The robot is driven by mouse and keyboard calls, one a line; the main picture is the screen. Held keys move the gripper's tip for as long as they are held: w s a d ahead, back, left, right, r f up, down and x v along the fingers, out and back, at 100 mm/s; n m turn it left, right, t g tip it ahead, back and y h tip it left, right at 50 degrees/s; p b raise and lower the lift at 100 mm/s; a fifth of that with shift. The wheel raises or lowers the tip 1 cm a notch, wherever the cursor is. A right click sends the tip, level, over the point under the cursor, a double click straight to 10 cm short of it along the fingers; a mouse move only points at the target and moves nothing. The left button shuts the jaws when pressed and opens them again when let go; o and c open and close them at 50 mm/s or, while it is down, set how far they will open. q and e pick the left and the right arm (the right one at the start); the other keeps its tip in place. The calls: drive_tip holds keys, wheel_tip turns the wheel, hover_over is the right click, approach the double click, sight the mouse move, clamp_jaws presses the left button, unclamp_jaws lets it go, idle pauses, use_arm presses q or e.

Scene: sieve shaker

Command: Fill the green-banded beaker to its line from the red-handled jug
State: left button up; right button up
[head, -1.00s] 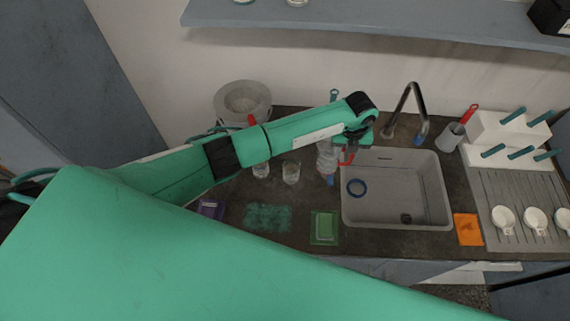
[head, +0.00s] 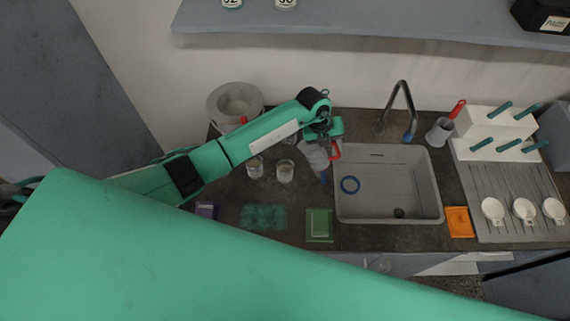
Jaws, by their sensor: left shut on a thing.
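My left gripper (head: 325,138) is shut on the red handle (head: 336,150) of a clear jug (head: 316,157). The jug hangs just left of the sink and looks somewhat tilted. Two small clear beakers, one on the left (head: 255,168) and one on the right (head: 285,172), stand on the dark counter to the left of the jug. I cannot make out a green band or a fill line on either. A small blue thing (head: 323,178) shows just below the jug. My right gripper is not in view.
A round grey pan (head: 235,94) stands behind my left arm. A green sponge tray (head: 319,232) lies in front. A grey holder (head: 438,131) and white rack (head: 490,125) stand far right.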

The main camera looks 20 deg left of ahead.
sight(311, 146)
use_arm(q)
drive_tip(key=shift+s+a+f+t+h, duration=0.15)
drive_tip(key=shift+a+f+h, duration=0.1)
drive_tip(key=shift+a+h, duration=0.3)
drive_tip(key=shift+s+a+f+t+h, duration=0.15)
drive_tip(key=shift+a+f+h, duration=0.05)
drive_tip(key=shift+a+h, duration=0.55)
drive_tip(key=shift+s+a+h+b, duration=0.15)
drive_tip(key=shift+a+h+b, duration=0.3)
drive_tip(key=shift+b, duration=0.35)
drive_tip(key=a+h+b, duration=0.1)
drive_tip(key=h+b, duration=0.1)
drive_tip(key=b, duration=0.1)
drive_tip(key=shift+s+a+f+t+b, duration=0.2)
drive_tip(key=shift+t+b, duration=0.1)
drive_tip(key=shift+t, duration=0.1)
drive_tip(key=shift+w+r, duration=0.1)
drive_tip(key=shift+r, duration=0.35)
drive_tip(key=shift+a+f+h+b, duration=0.3)
drive_tip(key=shift+h+b, duration=0.45)
drive_tip(key=shift+b, duration=0.65)
drive_tip(key=shift+s+a+r+t+h+b, duration=0.25)
drive_tip(key=shift+a+r+h+b, duration=0.2)
drive_tip(key=shift+b, duration=0.45)
idle(0.9)
